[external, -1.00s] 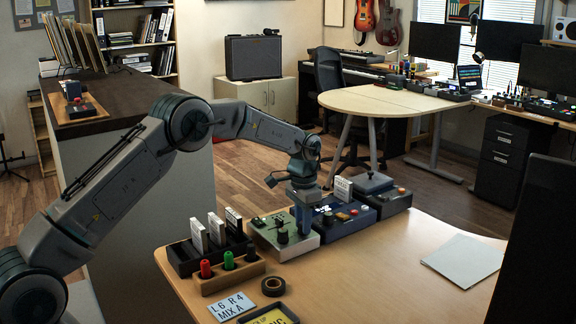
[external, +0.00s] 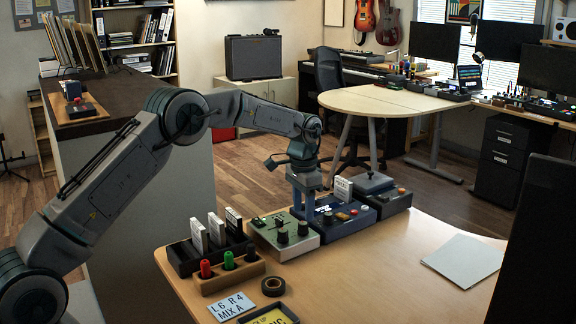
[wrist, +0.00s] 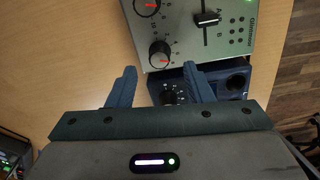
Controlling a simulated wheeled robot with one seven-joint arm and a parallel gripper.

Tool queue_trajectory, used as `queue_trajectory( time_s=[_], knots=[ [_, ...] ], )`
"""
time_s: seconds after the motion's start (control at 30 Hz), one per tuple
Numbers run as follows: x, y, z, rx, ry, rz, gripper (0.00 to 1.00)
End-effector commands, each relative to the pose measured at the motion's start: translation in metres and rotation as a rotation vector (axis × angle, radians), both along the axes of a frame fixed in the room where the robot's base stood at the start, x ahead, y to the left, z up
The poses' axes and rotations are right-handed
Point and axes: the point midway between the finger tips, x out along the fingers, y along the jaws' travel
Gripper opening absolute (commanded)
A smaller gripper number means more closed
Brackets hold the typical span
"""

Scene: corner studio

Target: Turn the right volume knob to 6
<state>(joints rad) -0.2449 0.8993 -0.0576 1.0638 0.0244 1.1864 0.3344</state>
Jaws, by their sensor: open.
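The grey-green mixer box (external: 268,243) stands on the wooden table. Its right knob (external: 303,229) is black and upright; it also shows in the wrist view (wrist: 160,53), with small scale numbers around it. Its left knob (external: 282,237) is at the top edge of the wrist view (wrist: 147,6). The pointer settings are too small to read surely. My gripper (external: 307,213) is open and empty, above and just beyond the right knob. In the wrist view its fingertips (wrist: 160,72) point toward that knob, apart from it.
A blue box (external: 338,216) with knobs adjoins the mixer, partly under my gripper. A dark box (external: 388,204) stands farther right. A card (external: 232,305) reads "L6 R4 MIX A". A marker holder (external: 240,275) and black tape (external: 273,286) are in front.

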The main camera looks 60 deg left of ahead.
Motion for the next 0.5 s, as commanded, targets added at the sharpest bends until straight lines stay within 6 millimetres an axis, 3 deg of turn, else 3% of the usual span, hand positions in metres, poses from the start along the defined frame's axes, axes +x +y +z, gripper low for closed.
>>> queue_trajectory(
  time_s=[0.2,0.5],
  knots=[
    [0.001,0.002,0.053,0.001,-0.005,0.0,0.47],
    [0.001,0.003,0.092,0.001,-0.002,0.0,0.47]
  ],
)
